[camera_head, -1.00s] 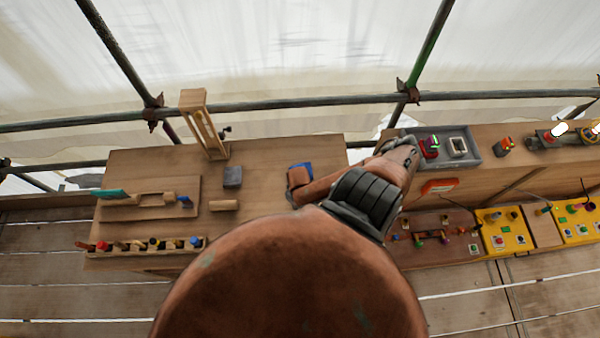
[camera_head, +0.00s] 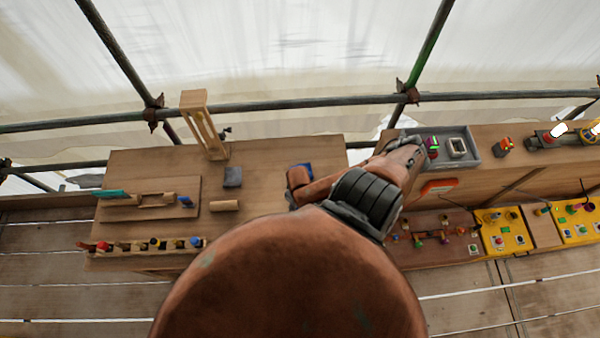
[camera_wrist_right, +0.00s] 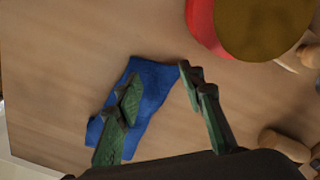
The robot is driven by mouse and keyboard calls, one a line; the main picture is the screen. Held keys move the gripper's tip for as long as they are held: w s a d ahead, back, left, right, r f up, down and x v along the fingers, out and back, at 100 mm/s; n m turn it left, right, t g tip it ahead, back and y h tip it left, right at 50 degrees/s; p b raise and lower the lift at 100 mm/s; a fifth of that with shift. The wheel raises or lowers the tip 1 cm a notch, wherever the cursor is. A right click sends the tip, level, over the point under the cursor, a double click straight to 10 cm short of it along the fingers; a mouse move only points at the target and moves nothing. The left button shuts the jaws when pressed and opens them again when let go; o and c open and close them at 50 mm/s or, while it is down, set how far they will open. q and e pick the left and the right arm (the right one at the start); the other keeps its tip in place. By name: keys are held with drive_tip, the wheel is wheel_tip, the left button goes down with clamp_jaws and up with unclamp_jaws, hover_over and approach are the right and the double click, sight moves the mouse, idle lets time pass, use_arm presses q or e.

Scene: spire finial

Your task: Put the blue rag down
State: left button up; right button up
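The blue rag (camera_wrist_right: 155,88) lies on a wooden surface in the right wrist view, spread out and slightly creased. My right gripper (camera_wrist_right: 160,84) is open, its two green fingers apart. The left finger overlaps the rag in the picture, and the right finger is beside the rag's right corner. Whether they touch it I cannot tell. In the head view a patch of blue (camera_head: 306,168), likely the rag, shows on the bench behind my copper arm, which hides most of it. I cannot make out the right fingertips there. My left gripper is not visible.
The wooden bench (camera_head: 265,155) carries a grey block (camera_head: 233,177), a wooden cylinder (camera_head: 224,205), a tool board and a tool rack (camera_head: 150,247). A grey tray (camera_head: 475,150) is at right. A red object with an olive disc (camera_wrist_right: 262,25) is near the right gripper.

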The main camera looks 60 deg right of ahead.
wheel_tip(320, 180, up, 7)
drive_tip(key=s+a, duration=0.1)
drive_tip(key=a, duration=0.1)
drive_tip(key=shift+s+a, duration=0.3)
drive_tip(key=shift+s, duration=0.05)
drive_tip(key=shift+w+d, duration=0.1)
drive_tip(key=shift+d, duration=0.05)
drive_tip(key=shift+c, duration=1.3)
drive_tip(key=shift+w+d+f, duration=0.1)
drive_tip(key=shift+w+d, duration=0.05)
drive_tip(key=shift+d, duration=0.15)
drive_tip(key=shift+c, duration=0.7)
drive_tip(key=w+d+f, duration=0.1)
drive_tip(key=w+d, duration=0.1)
drive_tip(key=d, duration=0.3)
drive_tip(key=w+d+f, duration=0.1)
drive_tip(key=w+d, duration=0.2)
drive_tip(key=d, duration=0.2)
drive_tip(key=w+d+f, duration=0.1)
drive_tip(key=w+d, duration=0.2)
drive_tip(key=d, duration=0.2)
drive_tip(key=shift+w+d+f, duration=0.15)
drive_tip(key=shift+w+d, duration=0.1)
drive_tip(key=shift+d, duration=0.05)
clamp_jaws()
wheel_tip(320, 180, down, 2)
drive_tip(key=shift+f, duration=0.45)
drive_tip(key=shift+b, duration=0.3)
